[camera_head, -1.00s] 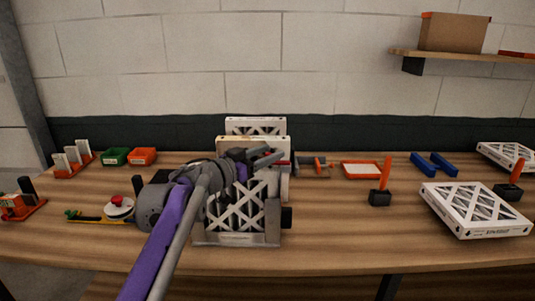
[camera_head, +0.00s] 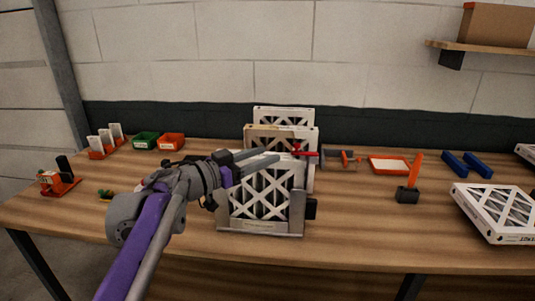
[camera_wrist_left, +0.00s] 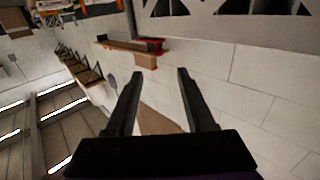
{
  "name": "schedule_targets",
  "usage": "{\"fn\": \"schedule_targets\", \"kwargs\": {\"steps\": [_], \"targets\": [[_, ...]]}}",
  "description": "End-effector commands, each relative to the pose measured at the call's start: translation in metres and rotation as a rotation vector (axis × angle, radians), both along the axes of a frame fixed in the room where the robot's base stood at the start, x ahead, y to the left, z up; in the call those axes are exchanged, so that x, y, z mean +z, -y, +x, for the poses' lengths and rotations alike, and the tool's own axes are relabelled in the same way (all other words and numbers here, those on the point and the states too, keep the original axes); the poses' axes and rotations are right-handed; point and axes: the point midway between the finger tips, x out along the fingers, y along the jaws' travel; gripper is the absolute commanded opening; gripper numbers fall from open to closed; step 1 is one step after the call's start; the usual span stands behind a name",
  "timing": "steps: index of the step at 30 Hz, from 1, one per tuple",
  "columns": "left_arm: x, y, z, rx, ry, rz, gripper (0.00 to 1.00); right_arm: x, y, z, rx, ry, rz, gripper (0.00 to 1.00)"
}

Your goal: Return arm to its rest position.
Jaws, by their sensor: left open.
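My left arm comes in from the lower left in the head view, over the workbench (camera_head: 350,250). My left gripper (camera_head: 270,164) is in front of the upper part of the white boxed filters and points to the right. In the left wrist view the left gripper (camera_wrist_left: 158,75) has its two fingers apart with nothing between them. The front filter (camera_head: 268,190) stands upright in a grey holder (camera_head: 262,226). Other white filters (camera_head: 283,115) stand upright behind it. Whether the gripper touches the front filter cannot be told. My right gripper is not in view.
A black block with an orange handle (camera_head: 408,195) and a flat-lying filter (camera_head: 498,212) are on the right. Blue bars (camera_head: 467,165) and an orange-rimmed tray (camera_head: 390,165) lie behind. Green (camera_head: 146,140) and orange (camera_head: 171,141) bins stand at the back left. Bare tabletop shows at front right.

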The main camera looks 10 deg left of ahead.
Motion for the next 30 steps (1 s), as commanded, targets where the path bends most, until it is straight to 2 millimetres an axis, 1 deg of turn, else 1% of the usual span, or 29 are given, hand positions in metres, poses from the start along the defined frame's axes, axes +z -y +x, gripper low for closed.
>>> {"fn": "schedule_targets", "kwargs": {"steps": [7, 10, 11, 13, 14, 16, 17, 18, 20, 21, 23, 24, 26, 27, 29, 30], "targets": [[0.003, -0.002, 0.000, 0.019, 0.009, -0.002, 0.54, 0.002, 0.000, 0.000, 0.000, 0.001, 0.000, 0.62], [0.012, -0.013, 0.001, 0.117, 0.044, -0.008, 0.54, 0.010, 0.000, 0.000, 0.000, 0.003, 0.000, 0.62], [0.016, -0.019, 0.000, 0.166, 0.057, -0.009, 0.54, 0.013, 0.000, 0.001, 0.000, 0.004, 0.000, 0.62], [0.022, -0.039, -0.003, 0.311, 0.080, -0.007, 0.54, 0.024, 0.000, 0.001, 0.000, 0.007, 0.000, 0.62], [0.022, -0.050, -0.006, 0.382, 0.081, -0.003, 0.54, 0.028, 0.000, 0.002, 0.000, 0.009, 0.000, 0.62], [0.014, -0.078, -0.019, 0.554, 0.056, 0.016, 0.54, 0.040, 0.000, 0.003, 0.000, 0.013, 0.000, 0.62], [0.007, -0.090, -0.027, 0.622, 0.032, 0.027, 0.54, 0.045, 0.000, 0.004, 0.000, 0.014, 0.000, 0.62], [-0.005, -0.105, -0.039, 0.707, -0.011, 0.047, 0.54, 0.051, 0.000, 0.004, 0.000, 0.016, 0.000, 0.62], [-0.029, -0.124, -0.062, 0.816, -0.097, 0.084, 0.54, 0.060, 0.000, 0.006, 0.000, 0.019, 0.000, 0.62], [-0.048, -0.134, -0.079, 0.875, -0.167, 0.114, 0.54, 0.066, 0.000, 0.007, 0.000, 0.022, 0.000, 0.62], [-0.081, -0.144, -0.110, 0.938, -0.291, 0.161, 0.54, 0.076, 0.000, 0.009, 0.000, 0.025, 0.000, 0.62], [-0.104, -0.148, -0.131, 0.961, -0.376, 0.194, 0.54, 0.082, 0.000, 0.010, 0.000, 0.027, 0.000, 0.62], [-0.137, -0.148, -0.164, 0.972, -0.505, 0.243, 0.54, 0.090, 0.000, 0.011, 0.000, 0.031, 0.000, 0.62], [-0.157, -0.145, -0.186, 0.964, -0.588, 0.274, 0.54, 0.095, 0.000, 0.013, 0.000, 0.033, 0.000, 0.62], [-0.185, -0.138, -0.217, 0.934, -0.701, 0.316, 0.54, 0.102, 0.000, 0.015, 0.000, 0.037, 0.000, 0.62], [-0.201, -0.132, -0.236, 0.906, -0.770, 0.341, 0.54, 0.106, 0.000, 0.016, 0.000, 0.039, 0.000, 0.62]]}}
